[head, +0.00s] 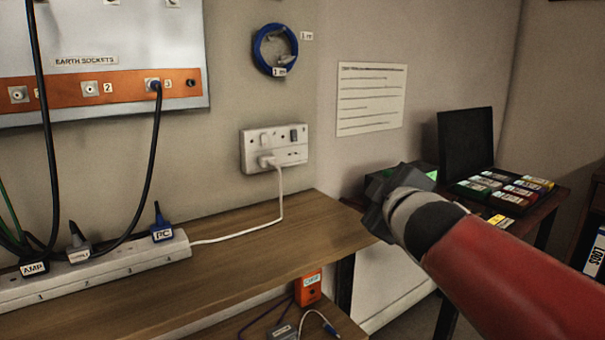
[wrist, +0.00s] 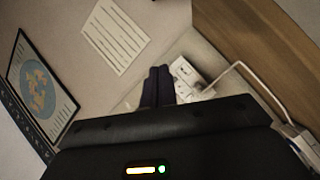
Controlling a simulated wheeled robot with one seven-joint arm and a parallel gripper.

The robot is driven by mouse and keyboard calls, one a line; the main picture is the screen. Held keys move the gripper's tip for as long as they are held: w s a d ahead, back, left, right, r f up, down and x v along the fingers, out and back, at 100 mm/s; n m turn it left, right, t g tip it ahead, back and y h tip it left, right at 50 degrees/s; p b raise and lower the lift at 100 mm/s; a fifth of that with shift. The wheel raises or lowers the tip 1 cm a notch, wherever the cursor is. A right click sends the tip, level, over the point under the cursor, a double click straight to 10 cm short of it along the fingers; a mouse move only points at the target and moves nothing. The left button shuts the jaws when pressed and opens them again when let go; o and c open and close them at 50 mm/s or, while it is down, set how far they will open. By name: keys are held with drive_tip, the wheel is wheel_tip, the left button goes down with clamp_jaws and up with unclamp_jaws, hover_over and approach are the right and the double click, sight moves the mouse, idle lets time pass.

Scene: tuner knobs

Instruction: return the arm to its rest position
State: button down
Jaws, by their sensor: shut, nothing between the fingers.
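My gripper (head: 384,210) is held out in the air at the right of the head view, at the end of my red arm. It is in front of the wall and beside the right end of the wooden shelf (head: 300,225). In the wrist view the two dark fingers (wrist: 158,86) are together, with nothing seen between them. They point toward the wall, left of the white wall socket (wrist: 187,73). Nothing is seen touching the fingers.
A power strip (head: 100,271) with labelled plugs lies on the shelf's left part. A white cable runs from the double wall socket (head: 274,148) to it. Behind my gripper, a table holds an open dark case (head: 466,140) and several coloured boxes. The shelf's middle is clear.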

drive_tip(key=s+d+f+m+g, duration=0.1)
drive_tip(key=s+f+m+g, duration=0.9)
drive_tip(key=s+f, duration=1.2)
drive_tip(key=shift+s+d+f+m+g+h, duration=0.15)
drive_tip(key=shift+s+d+m+g+h, duration=0.2)
drive_tip(key=shift+m, duration=0.65)
